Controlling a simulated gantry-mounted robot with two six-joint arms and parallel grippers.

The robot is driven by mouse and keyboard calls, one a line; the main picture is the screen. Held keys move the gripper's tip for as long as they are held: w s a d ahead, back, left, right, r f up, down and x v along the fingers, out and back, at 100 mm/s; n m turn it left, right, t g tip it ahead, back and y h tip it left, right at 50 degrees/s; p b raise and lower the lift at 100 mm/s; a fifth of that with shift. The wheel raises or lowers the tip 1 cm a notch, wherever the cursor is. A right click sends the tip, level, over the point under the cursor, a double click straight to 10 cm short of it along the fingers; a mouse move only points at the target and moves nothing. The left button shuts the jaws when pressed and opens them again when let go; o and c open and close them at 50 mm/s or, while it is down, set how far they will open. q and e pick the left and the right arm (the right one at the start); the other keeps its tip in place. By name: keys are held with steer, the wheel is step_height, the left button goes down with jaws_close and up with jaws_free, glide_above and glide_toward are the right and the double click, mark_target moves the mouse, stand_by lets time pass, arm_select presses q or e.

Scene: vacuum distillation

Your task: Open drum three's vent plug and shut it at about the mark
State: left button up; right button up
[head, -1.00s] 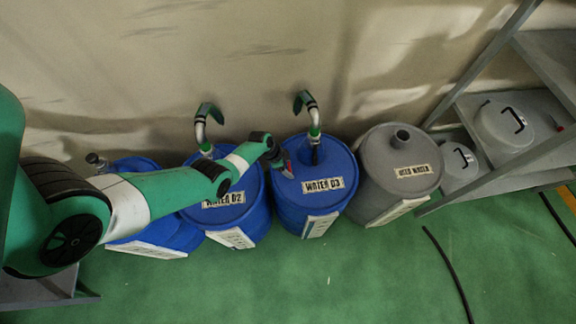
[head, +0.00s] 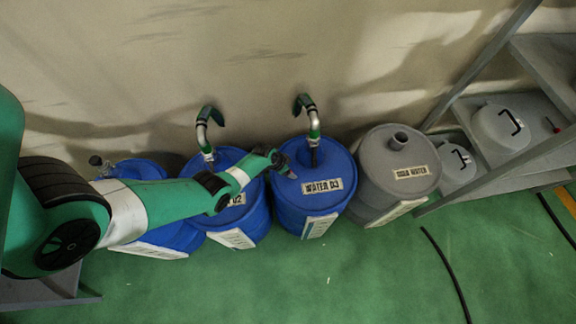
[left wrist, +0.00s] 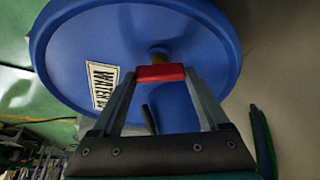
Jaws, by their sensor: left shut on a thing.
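Drum three is the blue drum (head: 312,210) labelled WATER D3, upright right of centre in the head view. Its blue lid (left wrist: 80,45) fills much of the left wrist view. The vent plug shows as a red handle (left wrist: 160,73) with a brass-coloured stem (left wrist: 158,53) at the lid. My left gripper (left wrist: 160,80) is shut on the red handle, one fingertip at each end. In the head view my left gripper (head: 284,170) is over the lid's left part and hides the plug. No mark can be made out. My right gripper is not in view.
Green floor in front is clear except for a cable.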

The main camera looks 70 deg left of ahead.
arm_select(q)
steer(key=n+y, duration=0.1)
steer(key=n, duration=0.1)
steer(key=shift+d+n, duration=0.1)
steer(key=shift+n, duration=0.2)
steer(key=shift+n+g+y, duration=0.4)
steer(key=shift+n+g, duration=0.1)
steer(key=shift+n, duration=1)
steer(key=o, duration=1.2)
steer(key=shift+o, duration=0.2)
steer(key=shift+r, duration=0.1)
